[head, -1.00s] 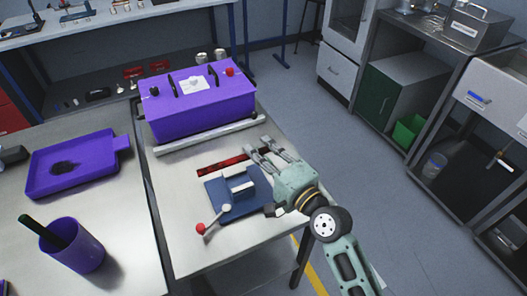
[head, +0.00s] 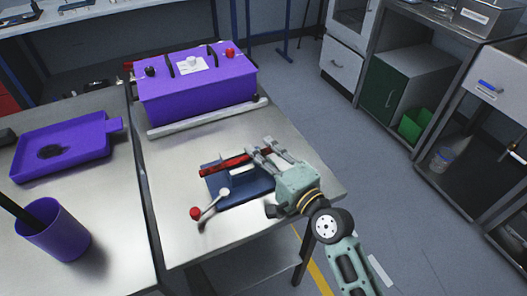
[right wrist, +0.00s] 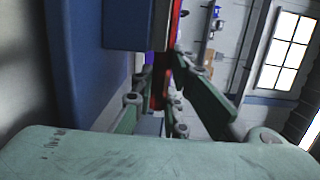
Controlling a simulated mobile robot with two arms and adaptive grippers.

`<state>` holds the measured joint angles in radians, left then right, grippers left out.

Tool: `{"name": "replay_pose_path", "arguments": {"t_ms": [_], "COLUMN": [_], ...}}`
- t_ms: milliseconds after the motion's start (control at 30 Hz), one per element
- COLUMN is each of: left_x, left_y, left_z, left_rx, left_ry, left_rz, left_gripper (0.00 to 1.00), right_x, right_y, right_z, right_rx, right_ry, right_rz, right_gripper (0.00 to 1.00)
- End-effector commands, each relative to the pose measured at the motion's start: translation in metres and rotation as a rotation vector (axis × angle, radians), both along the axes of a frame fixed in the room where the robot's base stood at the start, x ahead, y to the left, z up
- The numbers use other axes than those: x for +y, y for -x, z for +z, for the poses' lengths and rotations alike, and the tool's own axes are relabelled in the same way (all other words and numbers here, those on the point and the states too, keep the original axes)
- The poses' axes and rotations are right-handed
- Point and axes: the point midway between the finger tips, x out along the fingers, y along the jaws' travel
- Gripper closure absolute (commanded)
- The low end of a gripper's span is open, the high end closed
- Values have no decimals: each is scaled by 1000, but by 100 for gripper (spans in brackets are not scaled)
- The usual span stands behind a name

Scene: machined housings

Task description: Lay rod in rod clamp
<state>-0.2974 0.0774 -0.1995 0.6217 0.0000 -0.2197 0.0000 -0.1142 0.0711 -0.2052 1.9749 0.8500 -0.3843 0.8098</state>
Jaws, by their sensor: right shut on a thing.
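The red rod (head: 224,165) is held near its right end by my right gripper (head: 260,147), whose fingers are shut on it. In the head view the rod shows across the back part of the blue rod clamp (head: 258,188). It seems raised, but whether it touches the clamp cannot be told. The clamp's lever with a red knob (head: 196,213) points to the front left. In the right wrist view the rod (right wrist: 160,88) runs between the fingers, beside the clamp's blue body (right wrist: 125,25). My left gripper is not in view.
A purple box (head: 200,95) with knobs and handles stands behind the clamp, with a pale bar (head: 208,118) along its front. A purple tray (head: 60,148) and a purple cup (head: 55,232) are on the left table. Bare tabletop lies left of the clamp.

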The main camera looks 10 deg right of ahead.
Motion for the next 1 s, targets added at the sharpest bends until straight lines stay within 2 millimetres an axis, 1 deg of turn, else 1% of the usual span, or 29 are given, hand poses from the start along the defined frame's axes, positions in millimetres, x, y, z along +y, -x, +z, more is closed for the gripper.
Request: {"name": "replay_pose_path", "arguments": {"t_ms": [333,867,900,1000], "left_x": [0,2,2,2], "left_y": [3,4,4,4], "left_z": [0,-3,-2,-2], "left_rx": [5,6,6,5], "left_ry": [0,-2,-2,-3], "left_rz": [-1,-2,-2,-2], "left_gripper": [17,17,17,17], "right_x": [0,0,0,0], "right_y": [0,0,0,0], "right_z": [0,-5,-4,-4], "right_rx": [-1,-1,-1,0], "right_ry": [0,-2,-2,-1], "right_rz": [0,-1,-1,-1], "right_gripper": [100,100,84,75]}}
